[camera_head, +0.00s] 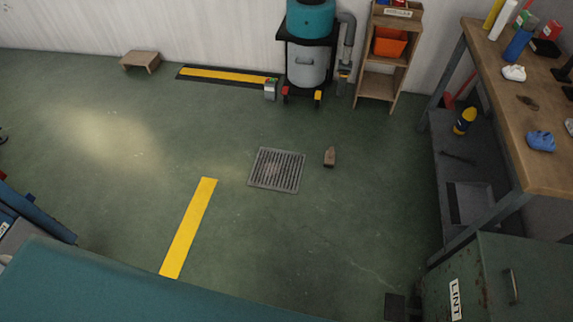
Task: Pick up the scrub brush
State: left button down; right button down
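A small brown block-like thing (329,157) lies on the green floor just right of the drain grate. It looks like the scrub brush, but it is too small for me to make out bristles. Nothing touches it and it stands clear on all sides. Neither of my grippers shows in the head view.
The metal drain grate (276,170) lies in the floor, with a yellow strip (189,228) to its left. A small shelf (377,80) and a step stool (141,61) stand at the back wall.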

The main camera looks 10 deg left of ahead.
aim_at(331, 155)
jog(key=i+j, duration=0.35)
jog(key=j, duration=0.15)
jog(key=i, duration=1.45)
jog(key=j+u, duration=0.05)
